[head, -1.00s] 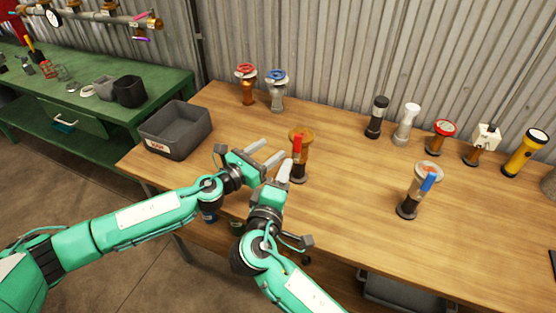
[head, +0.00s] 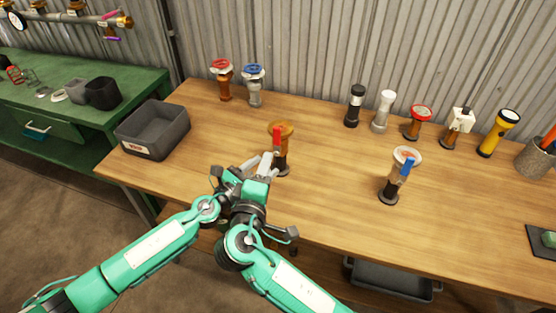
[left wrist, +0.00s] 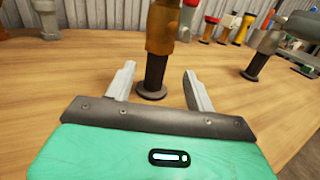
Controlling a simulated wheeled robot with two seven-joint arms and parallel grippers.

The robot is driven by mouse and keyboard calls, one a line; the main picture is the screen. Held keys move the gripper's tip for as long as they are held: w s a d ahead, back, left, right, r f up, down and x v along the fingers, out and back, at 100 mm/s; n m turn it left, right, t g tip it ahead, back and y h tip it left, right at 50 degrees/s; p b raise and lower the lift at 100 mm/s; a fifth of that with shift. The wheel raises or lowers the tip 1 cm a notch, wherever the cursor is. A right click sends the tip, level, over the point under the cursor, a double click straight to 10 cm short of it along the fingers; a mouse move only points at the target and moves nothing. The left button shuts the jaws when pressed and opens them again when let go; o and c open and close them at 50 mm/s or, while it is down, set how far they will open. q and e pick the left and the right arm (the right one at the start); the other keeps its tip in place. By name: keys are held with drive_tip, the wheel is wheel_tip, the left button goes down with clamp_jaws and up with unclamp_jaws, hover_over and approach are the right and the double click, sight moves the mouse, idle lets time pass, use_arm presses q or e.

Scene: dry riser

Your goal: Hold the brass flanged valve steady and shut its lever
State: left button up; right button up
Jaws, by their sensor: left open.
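The brass flanged valve (head: 284,156) stands upright on the workbench on a dark round base. Its red lever (head: 277,138) points up and down along the body. In the left wrist view the valve's brown body (left wrist: 162,28) shows in line with the gap between my left gripper's fingers (left wrist: 158,80), with no visible contact; its top is out of frame. In the head view my left gripper (head: 251,165) is largely hidden behind my right one. My right gripper (head: 267,162) is just left of the valve, by the lever's lower end; its fingers overlap.
Another valve with a blue lever (head: 402,173) stands to the right. A grey bin (head: 170,143) is at the left. Red-wheel (head: 222,82) and blue-wheel (head: 254,88) valves, plus flashlight-like items including a yellow one (head: 497,135), line the back.

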sight(276, 162)
use_arm(q)
drive_tip(key=shift+f, duration=0.65)
drive_tip(key=x, duration=0.2)
drive_tip(key=f+x, duration=0.1)
drive_tip(key=x, duration=0.2)
drive_tip(key=shift+w, duration=0.25)
drive_tip(key=shift+x, duration=0.85)
drive_tip(key=shift+c, duration=0.4)
clamp_jaws()
use_arm(e)
drive_tip(key=shift+o, duration=0.4)
